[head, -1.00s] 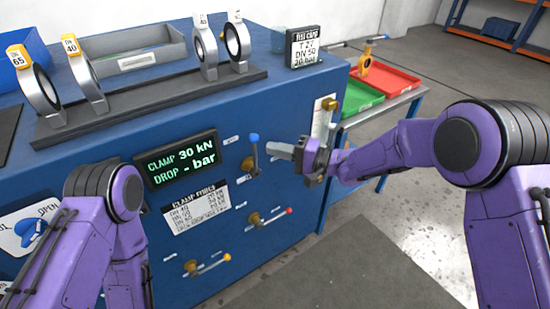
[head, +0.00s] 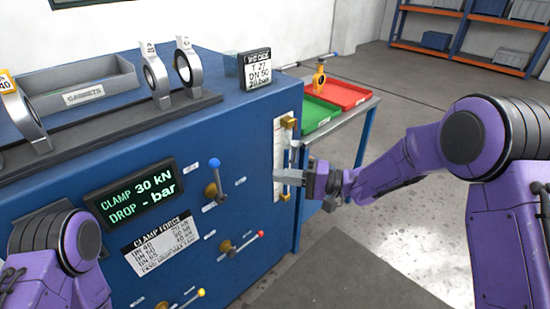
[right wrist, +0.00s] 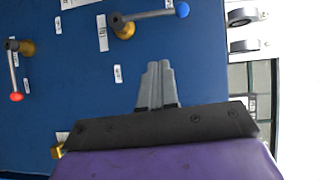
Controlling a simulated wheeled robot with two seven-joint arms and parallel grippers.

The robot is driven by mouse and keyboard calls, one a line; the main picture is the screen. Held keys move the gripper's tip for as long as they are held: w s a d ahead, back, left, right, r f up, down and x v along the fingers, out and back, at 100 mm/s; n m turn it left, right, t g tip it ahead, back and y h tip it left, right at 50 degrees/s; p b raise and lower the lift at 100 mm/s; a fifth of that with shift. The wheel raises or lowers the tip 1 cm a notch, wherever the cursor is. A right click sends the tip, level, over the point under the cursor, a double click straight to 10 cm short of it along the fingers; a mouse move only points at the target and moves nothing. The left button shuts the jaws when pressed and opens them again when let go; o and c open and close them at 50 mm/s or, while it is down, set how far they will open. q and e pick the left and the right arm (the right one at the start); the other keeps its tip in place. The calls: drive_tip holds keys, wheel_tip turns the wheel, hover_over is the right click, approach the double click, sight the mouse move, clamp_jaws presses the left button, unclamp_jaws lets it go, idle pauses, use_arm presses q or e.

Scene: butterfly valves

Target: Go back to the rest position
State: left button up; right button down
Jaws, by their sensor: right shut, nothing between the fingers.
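My right gripper (head: 280,176) is shut and empty in front of the bench's blue front panel, near its right edge. In the right wrist view its grey fingers (right wrist: 156,68) lie together with nothing between them, apart from the levers. The blue-knobbed lever (head: 215,181) stands up on the panel, to the left of the gripper. It also shows at the top of the right wrist view (right wrist: 150,14). My left arm's purple links are at the lower left in the head view; the left gripper is out of view.
A red-knobbed lever (head: 245,243) and a yellow-knobbed lever (head: 190,300) are lower on the panel. The display (head: 135,191) reads CLAMP 30 kN, DROP - bar. A side table holds a green tray (head: 316,115) and a red tray (head: 345,95). Open floor lies at the right.

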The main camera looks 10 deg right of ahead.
drive_tip(key=s+d+f+m+t+h, duration=0.1)
drive_tip(key=s+d+f+t+h, duration=0.15)
drive_tip(key=d+f+h, duration=0.5)
drive_tip(key=s+d+f+m+t+h, duration=0.1)
drive_tip(key=d+f+t+h, duration=0.3)
drive_tip(key=f, duration=0.6)
drive_tip(key=s+d+f+g+h, duration=0.2)
drive_tip(key=s+f, duration=0.3)
drive_tip(key=s, duration=0.5)
drive_tip(key=s+d+f+g+h, duration=0.2)
drive_tip(key=s+f+g+h, duration=0.1)
drive_tip(key=s, duration=0.8)
drive_tip(key=s+d+f+g+h, duration=0.3)
drive_tip(key=s+f+g, duration=0.2)
drive_tip(key=s+f, duration=0.3)
drive_tip(key=s, duration=0.2)
drive_tip(key=shift+s+m, duration=0.4)
